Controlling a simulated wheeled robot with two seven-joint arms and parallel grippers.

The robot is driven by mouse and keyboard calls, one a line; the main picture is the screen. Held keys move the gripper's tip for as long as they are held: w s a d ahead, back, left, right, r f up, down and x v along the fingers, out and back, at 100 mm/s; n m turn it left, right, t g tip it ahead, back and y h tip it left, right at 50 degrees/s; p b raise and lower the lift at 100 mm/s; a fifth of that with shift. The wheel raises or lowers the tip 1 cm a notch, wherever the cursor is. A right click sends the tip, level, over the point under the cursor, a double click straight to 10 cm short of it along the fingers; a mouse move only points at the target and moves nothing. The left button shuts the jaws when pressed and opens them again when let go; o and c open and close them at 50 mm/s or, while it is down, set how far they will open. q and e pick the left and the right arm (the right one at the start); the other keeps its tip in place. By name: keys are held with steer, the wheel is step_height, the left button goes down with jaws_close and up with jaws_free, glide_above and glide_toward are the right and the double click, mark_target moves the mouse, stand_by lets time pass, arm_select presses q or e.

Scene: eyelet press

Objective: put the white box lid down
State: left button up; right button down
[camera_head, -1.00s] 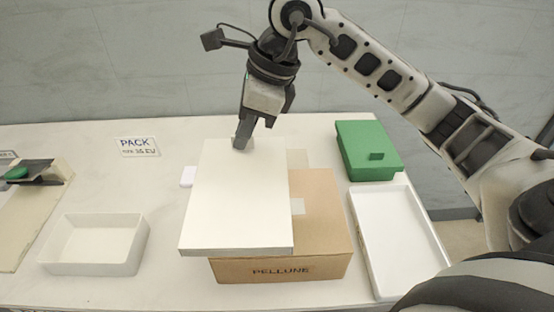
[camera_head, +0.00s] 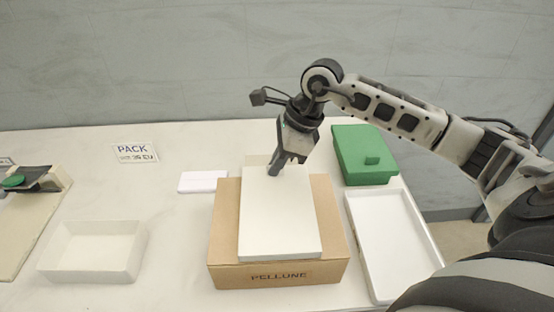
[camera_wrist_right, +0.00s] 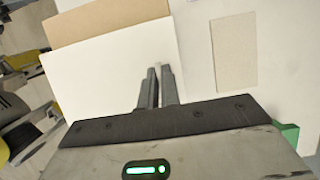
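The white box lid (camera_head: 280,220) is a flat white slab over the brown PELLUNE carton (camera_head: 228,225). It also shows in the right wrist view (camera_wrist_right: 105,75). It lies nearly in line with the carton, covering much of its top. I cannot tell whether it touches the carton or hangs just above. My right gripper (camera_head: 285,166) points down at the lid's far edge, its fingers close together and shut on that edge; the fingers also show in the right wrist view (camera_wrist_right: 159,88). My left gripper is not in view.
An open white box (camera_head: 96,252) stands at the left. A small white block (camera_head: 203,181) lies left of the carton. A green box (camera_head: 365,155) and a shallow white tray (camera_head: 395,245) are at the right. A PACK sign (camera_head: 136,152) lies behind. Bare table lies between.

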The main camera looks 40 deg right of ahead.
steer(key=shift+f, duration=0.1)
steer(key=shift+f+b, duration=0.3)
steer(key=shift+b, duration=0.1)
steer(key=c, duration=1.6)
jaws_free()
steer(key=shift+r, duration=0.1)
steer(key=shift+r+p, duration=0.55)
steer(key=shift+r, duration=0.05)
steer(key=v, duration=1.1)
steer(key=shift+s+d+r+b, duration=0.15)
steer(key=shift+r+b, duration=0.05)
steer(key=shift+b, duration=0.15)
